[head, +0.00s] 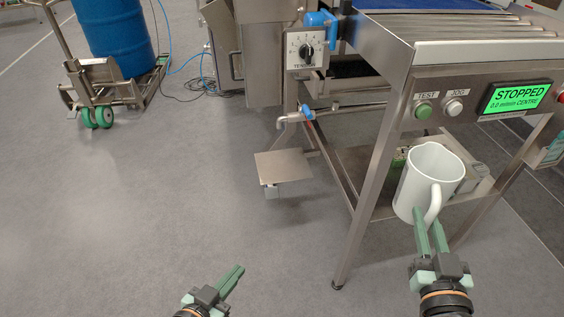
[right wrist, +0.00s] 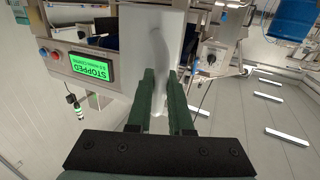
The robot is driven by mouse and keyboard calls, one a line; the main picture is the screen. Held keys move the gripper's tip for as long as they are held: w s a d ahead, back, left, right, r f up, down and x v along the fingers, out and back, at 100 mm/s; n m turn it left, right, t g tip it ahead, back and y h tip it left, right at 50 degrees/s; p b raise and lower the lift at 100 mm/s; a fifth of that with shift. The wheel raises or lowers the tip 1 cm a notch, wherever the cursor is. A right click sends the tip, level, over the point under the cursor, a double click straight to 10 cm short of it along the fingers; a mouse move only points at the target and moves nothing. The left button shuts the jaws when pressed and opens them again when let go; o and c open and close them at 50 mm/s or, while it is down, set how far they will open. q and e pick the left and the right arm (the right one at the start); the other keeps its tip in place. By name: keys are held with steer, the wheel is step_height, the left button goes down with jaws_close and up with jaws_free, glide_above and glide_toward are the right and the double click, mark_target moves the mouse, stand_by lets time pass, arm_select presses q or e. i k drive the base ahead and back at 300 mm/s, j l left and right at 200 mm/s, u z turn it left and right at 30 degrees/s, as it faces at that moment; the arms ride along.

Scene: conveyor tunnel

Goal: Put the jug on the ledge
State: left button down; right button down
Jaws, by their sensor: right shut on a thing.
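The white jug (head: 418,180) is held upright in the air at the right of the head view, in front of the conveyor frame. My right gripper (head: 432,228) is shut on its handle. In the right wrist view the pale jug (right wrist: 140,35) lies beyond the green fingers (right wrist: 160,92), with the handle between them. A small square metal ledge (head: 283,166) sticks out low beside the conveyor leg, under a tap; its top is bare. It is left of the jug and apart from it. My left gripper (head: 238,272) is empty over the floor, its fingers together.
The tap (head: 295,118) with a blue handle stands above the ledge. A steel conveyor leg (head: 374,180) is between jug and ledge in the head view. A lower shelf (head: 375,208) carries a box. The control panel (head: 515,97) reads STOPPED.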

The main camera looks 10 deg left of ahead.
mark_target(277, 170)
steer(key=i+j, duration=0.1)
steer(key=j, duration=0.25)
steer(key=i+j, duration=0.1)
steer(key=j, duration=0.2)
steer(key=i+j, duration=0.1)
steer(key=j, duration=0.25)
steer(key=i+j, duration=0.1)
steer(key=j, duration=0.2)
